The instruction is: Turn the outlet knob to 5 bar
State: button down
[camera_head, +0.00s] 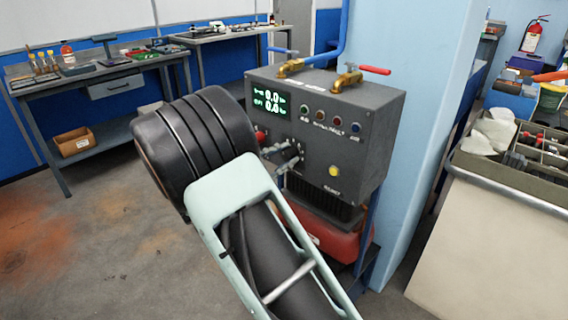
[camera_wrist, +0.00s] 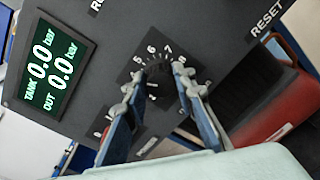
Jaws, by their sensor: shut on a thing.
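The dark outlet knob (camera_wrist: 158,84) is on the front panel of a grey control box (camera_head: 350,115), inside a number scale where 5, 6, 7 and 8 show. My gripper (camera_wrist: 157,88) is shut on the knob, with one finger on each side of it. In the head view my gripper (camera_head: 284,158) reaches the lower left of the panel, and the knob is hard to make out there. The knob's pointer is not clear. The green display (camera_wrist: 52,68) reads TANK 0.0 bar and OUT 0.0 bar; it also shows in the head view (camera_head: 271,102).
A blue-handled valve (camera_head: 288,62) and a red-handled valve (camera_head: 350,78) stand on the box. Several small buttons and a yellow button (camera_head: 333,171) marked RESET are on its front. A red tank (camera_head: 330,238) sits below. A blue column (camera_head: 420,150) stands behind.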

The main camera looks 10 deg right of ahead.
jog(key=m+b, duration=0.3)
jog(key=shift+f, duration=0.25)
jog(key=shift+r+m+b, duration=0.1)
jog(key=shift+m+b, duration=0.3)
jog(key=shift+m, duration=0.3)
jog(key=c, duration=1.6)
grip_release()
jog(key=shift+r, duration=0.1)
jog(key=v, duration=1.2)
jog(key=shift+s, duration=0.15)
jog(key=shift+d, duration=0.1)
